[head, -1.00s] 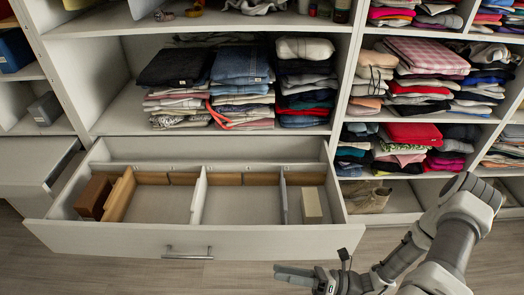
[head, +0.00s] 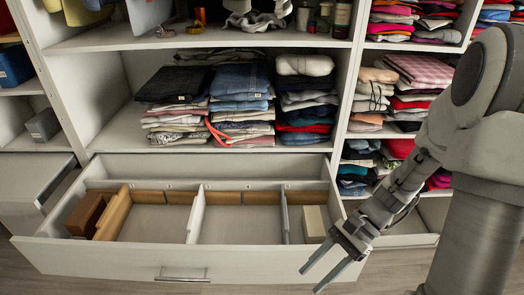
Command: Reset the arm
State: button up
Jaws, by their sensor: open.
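My gripper (head: 322,270) is at the lower right of the head view, in front of the right end of the open drawer (head: 110,262). Its two fingers point down and left and are apart, with nothing between them. My arm rises to the right and covers part of the right-hand shelves. Whether the gripper touches the drawer front cannot be told.
The drawer is pulled out, with a brown box (head: 86,214) at left and a cream box (head: 314,223) at right. Folded clothes (head: 240,95) fill the shelf above. Another drawer (head: 35,200) stands partly open at left. Floor shows at the bottom.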

jog(key=s+d+r+n+t+h+p, duration=0.1)
jog(key=r+n+t+h+p, duration=0.3)
jog(key=r, duration=1.4)
jog(key=s+d+r+n+t+h+p, duration=0.1)
jog(key=r+n+t+h+p, duration=0.3)
jog(key=r+p, duration=0.8)
notch_tip(320, 180, up, 6)
jog(key=s+n+t, duration=0.1)
jog(key=n+t, duration=0.1)
jog(key=n, duration=0.1)
jog(key=shift+d+n, duration=0.25)
jog(key=shift+n, duration=0.15)
jog(key=shift+a, duration=0.1)
